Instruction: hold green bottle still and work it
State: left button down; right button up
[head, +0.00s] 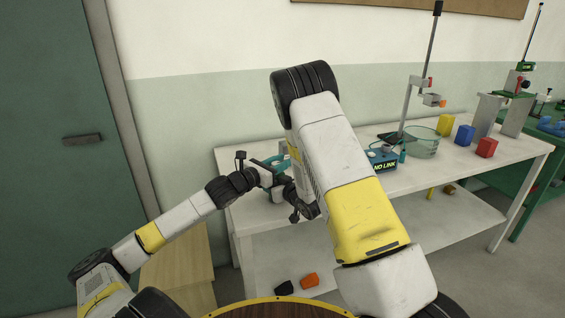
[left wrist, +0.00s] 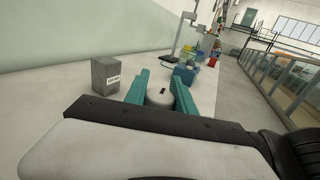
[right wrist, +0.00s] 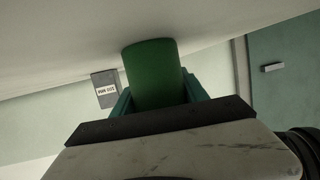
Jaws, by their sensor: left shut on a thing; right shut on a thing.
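The green bottle (right wrist: 152,75) shows as a plain green cylinder in the right wrist view, between the teal fingers of my right gripper (right wrist: 155,96), which is shut on it. In the left wrist view a pale round cap-like top (left wrist: 160,97) with a dark mark sits between the teal fingers of my left gripper (left wrist: 164,82), shut on it. I cannot tell for certain that this is the bottle's top. In the head view my left gripper (head: 277,165) is over the bench's left end. My right arm hides my right gripper and most of the bottle there.
A labelled grey box (left wrist: 105,75) stands close by on the white bench (head: 455,160). Further right are a blue "NO LINK" unit (head: 382,160), a glass bowl (head: 420,144), a stand (head: 405,105) and yellow, blue and red blocks (head: 486,148). A wooden cabinet (head: 180,272) is left.

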pick_arm(q)
jog(key=shift+d, duration=0.1)
jog(key=c, duration=1)
grip_release()
jog(key=shift+c, duration=0.2)
jog(key=v, duration=1.2)
